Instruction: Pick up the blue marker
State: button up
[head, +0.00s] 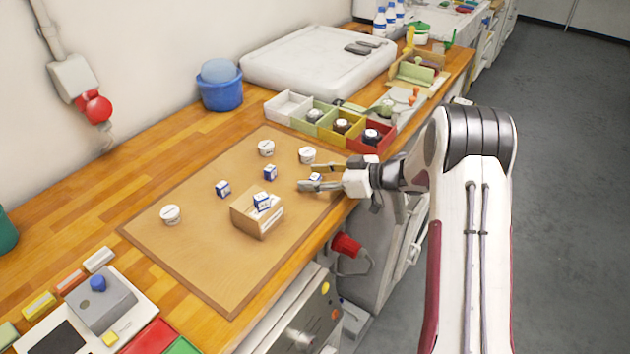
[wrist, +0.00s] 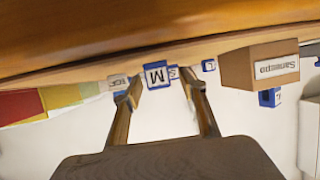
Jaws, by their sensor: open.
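No pen-shaped blue marker shows. Several small white cubes with blue faces and letters are in view. Another (head: 262,201) rests on a cardboard box (head: 250,219).
Coloured bins (head: 372,137) with jars line the back right. The tan mat (head: 200,255) is clear at the front left.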

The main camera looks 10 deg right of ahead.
aim_at(315, 176)
dwell(0.4)
jog(key=c, duration=0.8)
jog(key=shift+r, duration=0.15)
jog(key=shift+r, duration=4.9)
